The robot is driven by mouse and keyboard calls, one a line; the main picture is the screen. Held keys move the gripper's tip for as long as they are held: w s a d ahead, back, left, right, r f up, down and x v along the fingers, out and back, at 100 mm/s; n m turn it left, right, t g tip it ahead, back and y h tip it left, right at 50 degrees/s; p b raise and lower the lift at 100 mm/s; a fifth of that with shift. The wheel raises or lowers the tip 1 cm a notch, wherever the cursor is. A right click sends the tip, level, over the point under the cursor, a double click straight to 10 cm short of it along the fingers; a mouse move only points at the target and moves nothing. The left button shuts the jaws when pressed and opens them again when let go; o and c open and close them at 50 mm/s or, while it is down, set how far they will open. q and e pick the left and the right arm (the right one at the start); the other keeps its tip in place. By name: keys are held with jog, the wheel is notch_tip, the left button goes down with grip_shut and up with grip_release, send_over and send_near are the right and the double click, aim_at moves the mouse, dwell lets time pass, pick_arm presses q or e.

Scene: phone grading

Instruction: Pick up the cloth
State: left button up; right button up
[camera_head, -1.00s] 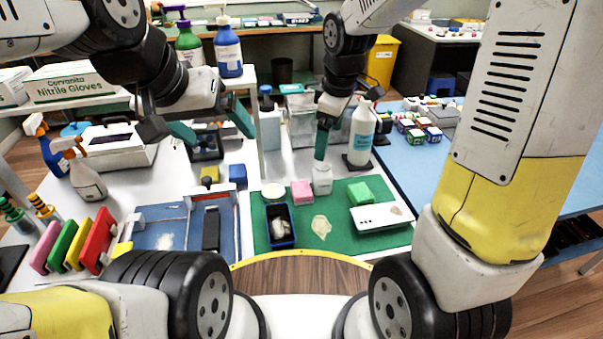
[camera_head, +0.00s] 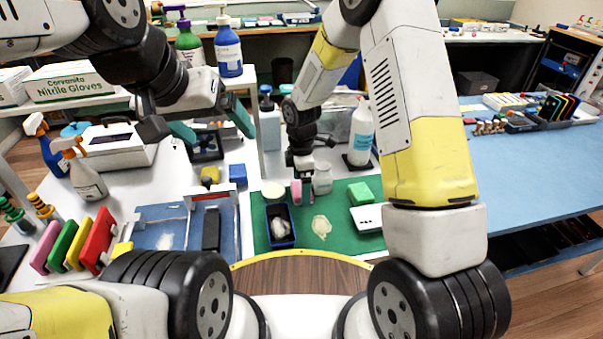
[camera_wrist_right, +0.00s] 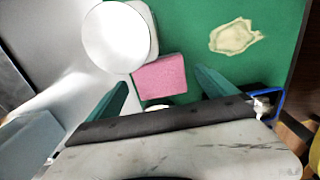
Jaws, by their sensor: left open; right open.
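A cream, crumpled flat piece that looks like the cloth (camera_head: 321,227) lies on the green mat (camera_head: 350,244). It also shows in the right wrist view (camera_wrist_right: 234,36), off to one side of the fingers. My right gripper (camera_head: 302,192) is over the mat by a pink block (camera_head: 296,191). In the right wrist view its green fingers (camera_wrist_right: 160,77) are apart, and the pink block (camera_wrist_right: 160,76) shows between them; I cannot tell whether they touch it. My left gripper (camera_head: 211,125) is open and empty, raised above the left of the table.
A jar (camera_head: 323,178) stands close to the right gripper. A blue tray (camera_head: 281,240) with crumpled white material is left of the cream piece. A green block (camera_head: 360,193) and a white box (camera_head: 367,219) lie to the right. A pump bottle (camera_head: 361,135) stands behind.

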jog(key=shift+f, duration=0.9)
jog(key=c, duration=1.4)
jog(key=shift+r, duration=0.15)
notch_tip(320, 180, up, 18)
jog(key=shift+f, duration=0.1)
